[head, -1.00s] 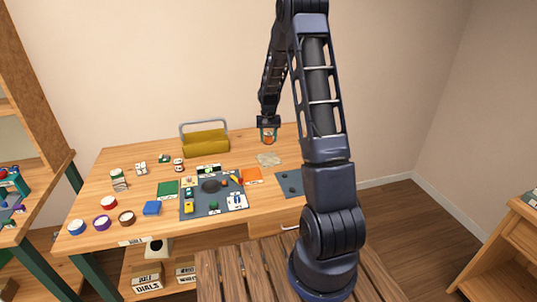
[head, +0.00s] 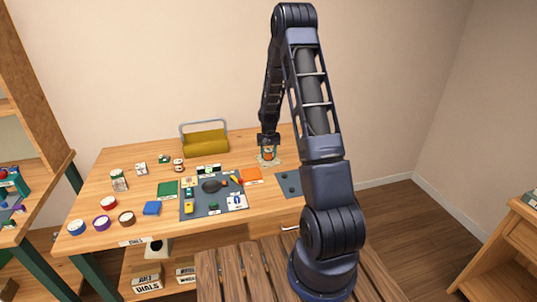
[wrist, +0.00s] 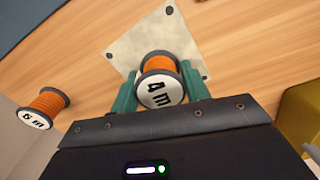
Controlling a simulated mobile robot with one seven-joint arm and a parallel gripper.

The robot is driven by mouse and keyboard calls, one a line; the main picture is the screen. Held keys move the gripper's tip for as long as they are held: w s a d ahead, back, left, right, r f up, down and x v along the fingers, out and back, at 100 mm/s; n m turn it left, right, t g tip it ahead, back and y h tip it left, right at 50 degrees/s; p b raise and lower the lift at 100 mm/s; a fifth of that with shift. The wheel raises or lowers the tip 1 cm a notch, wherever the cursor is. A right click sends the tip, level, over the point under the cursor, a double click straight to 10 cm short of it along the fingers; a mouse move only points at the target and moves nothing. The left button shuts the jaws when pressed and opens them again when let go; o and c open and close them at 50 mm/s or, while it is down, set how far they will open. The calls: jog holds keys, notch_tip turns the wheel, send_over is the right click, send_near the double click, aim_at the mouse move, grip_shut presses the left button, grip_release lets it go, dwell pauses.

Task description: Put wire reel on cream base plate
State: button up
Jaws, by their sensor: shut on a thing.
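My gripper (head: 268,159) is at the back right of the table, pointing down. The reel's near end reads "4 m". The cream base plate (wrist: 128,47), a thin pale square with small holes, lies under and just beyond the reel. In the head view the plate (head: 277,161) shows around the gripper. I cannot tell whether the reel touches it.
A second orange reel (wrist: 46,104) stands left of my gripper in the wrist view. A yellow toolbox (head: 205,142) stands left at the back. Bare wood surrounds the cream plate.

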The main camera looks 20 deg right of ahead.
aim_at(269, 150)
jog(key=shift+f, duration=0.15)
jog(key=o, duration=1)
jog(key=shift+o, duration=0.2)
jog(key=s+r+t, duration=0.1)
jog(key=s+r, duration=0.3)
jog(key=r, duration=0.8)
jog(key=s+r, duration=0.3)
jog(key=r, duration=0.9)
jog(key=s+a+r+n+t, duration=0.1)
jog(key=s+r, duration=0.6)
jog(key=s, duration=0.4)
jog(key=s+a+r+n+t, duration=0.1)
jog(key=s+r, duration=0.5)
jog(key=s, duration=0.4)
jog(key=s+t, duration=0.1)
jog(key=s, duration=1.2)
jog(key=shift+r+t, duration=0.3)
jog(key=shift+r, duration=0.1)
